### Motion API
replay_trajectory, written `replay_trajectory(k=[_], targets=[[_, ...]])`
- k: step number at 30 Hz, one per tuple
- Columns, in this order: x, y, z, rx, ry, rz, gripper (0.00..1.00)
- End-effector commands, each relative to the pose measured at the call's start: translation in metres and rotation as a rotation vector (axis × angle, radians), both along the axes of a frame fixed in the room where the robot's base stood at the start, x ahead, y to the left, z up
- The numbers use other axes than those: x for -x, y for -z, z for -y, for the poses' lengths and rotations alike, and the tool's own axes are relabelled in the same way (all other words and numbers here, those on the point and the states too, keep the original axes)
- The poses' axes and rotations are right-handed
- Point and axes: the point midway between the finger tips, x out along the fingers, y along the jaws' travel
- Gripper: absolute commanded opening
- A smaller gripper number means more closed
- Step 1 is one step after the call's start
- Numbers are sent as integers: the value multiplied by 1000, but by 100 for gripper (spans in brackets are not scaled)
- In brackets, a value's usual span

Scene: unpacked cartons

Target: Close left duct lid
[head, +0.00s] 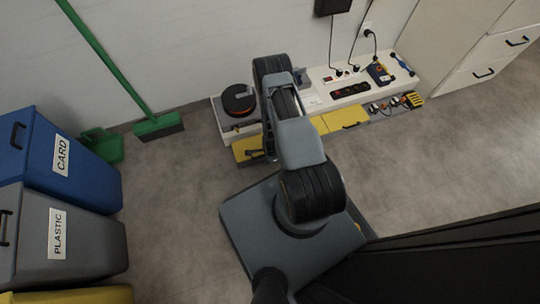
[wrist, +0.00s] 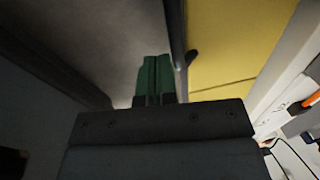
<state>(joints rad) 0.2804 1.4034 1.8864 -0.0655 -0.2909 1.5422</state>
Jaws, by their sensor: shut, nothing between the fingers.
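A low white unit along the wall has yellow lids along its front. The left yellow lid (head: 243,149) is partly covered by my arm in the head view. Another yellow lid (head: 345,117) lies to its right. In the wrist view a yellow lid (wrist: 230,38) fills the upper right, with a small dark piece at its left edge. My gripper (wrist: 155,62) shows its green fingers together and empty, just left of a dark upright edge beside the yellow lid. I cannot tell whether the fingers touch that edge. In the head view the fingers are hidden by my arm.
The white unit's top (head: 312,96) carries a round black-and-orange item (head: 238,101), a power strip (head: 350,90) and tools. Cables and plugs (head: 390,106) lie at its right front. A green broom (head: 158,125), dustpan (head: 103,145) and bins (head: 70,165) stand left. Floor right is clear.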

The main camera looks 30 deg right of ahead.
Motion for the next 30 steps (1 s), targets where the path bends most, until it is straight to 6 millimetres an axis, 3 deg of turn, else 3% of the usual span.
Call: replay_trajectory(k=[8, 21, 30], targets=[[1, -12, 0, 0, 0, 0, 0], [13, -98, -1, 0, 0, 1, 0], [18, -132, -2, 0, 0, 0, 0]])
